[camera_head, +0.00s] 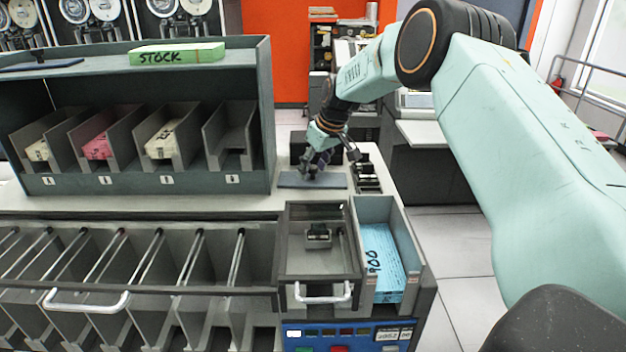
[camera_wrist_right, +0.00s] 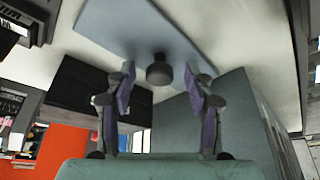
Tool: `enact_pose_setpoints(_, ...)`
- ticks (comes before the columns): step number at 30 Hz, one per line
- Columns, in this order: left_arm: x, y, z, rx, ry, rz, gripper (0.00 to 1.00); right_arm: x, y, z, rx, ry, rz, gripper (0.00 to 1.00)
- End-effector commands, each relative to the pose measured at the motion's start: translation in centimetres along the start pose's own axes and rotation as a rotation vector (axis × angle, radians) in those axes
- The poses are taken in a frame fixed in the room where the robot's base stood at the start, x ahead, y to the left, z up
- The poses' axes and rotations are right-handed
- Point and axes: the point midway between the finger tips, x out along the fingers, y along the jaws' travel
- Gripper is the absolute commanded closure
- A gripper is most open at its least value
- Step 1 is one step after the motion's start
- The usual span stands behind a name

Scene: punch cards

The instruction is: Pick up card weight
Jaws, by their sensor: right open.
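The card weight appears to be a flat blue-grey plate (camera_head: 313,181) with a dark round knob (camera_wrist_right: 159,71). The plate lies on the pale counter beside the shelf unit, and it also shows in the right wrist view (camera_wrist_right: 130,30). My right gripper (camera_head: 318,162) is over the plate and partly hides it in the head view. In the right wrist view its fingers (camera_wrist_right: 160,82) are apart, with the knob between their tips in the picture. I cannot tell how far the tips are from the knob. My left gripper is not in view.
A dark slotted holder (camera_head: 367,178) stands right of the plate, and a dark box (camera_head: 318,146) behind it. The shelf unit (camera_head: 262,150) with card bins is close on the left. In front are a glass-topped hopper (camera_head: 319,265) and a tray of blue cards (camera_head: 383,258).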

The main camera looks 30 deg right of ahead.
Motion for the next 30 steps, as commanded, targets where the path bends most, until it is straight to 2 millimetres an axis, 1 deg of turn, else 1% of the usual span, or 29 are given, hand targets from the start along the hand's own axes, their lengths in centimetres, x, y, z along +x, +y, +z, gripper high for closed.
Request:
enact_pose_setpoints(3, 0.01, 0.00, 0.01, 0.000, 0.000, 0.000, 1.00, 0.59, -0.02, -0.03, -0.001, 0.001, 0.000, 0.47)
enact_pose_setpoints(9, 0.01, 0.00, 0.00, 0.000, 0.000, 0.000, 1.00, 0.61, -0.04, -0.03, -0.001, 0.001, 0.000, 0.47)
enact_pose_setpoints(10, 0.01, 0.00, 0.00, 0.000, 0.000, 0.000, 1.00, 0.60, -0.04, -0.03, -0.001, 0.001, 0.000, 0.49)
enact_pose_setpoints(27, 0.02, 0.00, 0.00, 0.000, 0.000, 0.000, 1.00, 0.61, -0.04, 0.02, 0.000, 0.000, 0.000, 0.97)
enact_pose_setpoints(28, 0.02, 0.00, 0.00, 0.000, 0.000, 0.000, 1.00, 0.62, -0.04, 0.03, 0.000, 0.000, 0.000, 1.00)
enact_pose_setpoints(30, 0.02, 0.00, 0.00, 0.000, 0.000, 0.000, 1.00, 0.64, -0.05, 0.05, 0.000, -0.001, -0.001, 1.00)
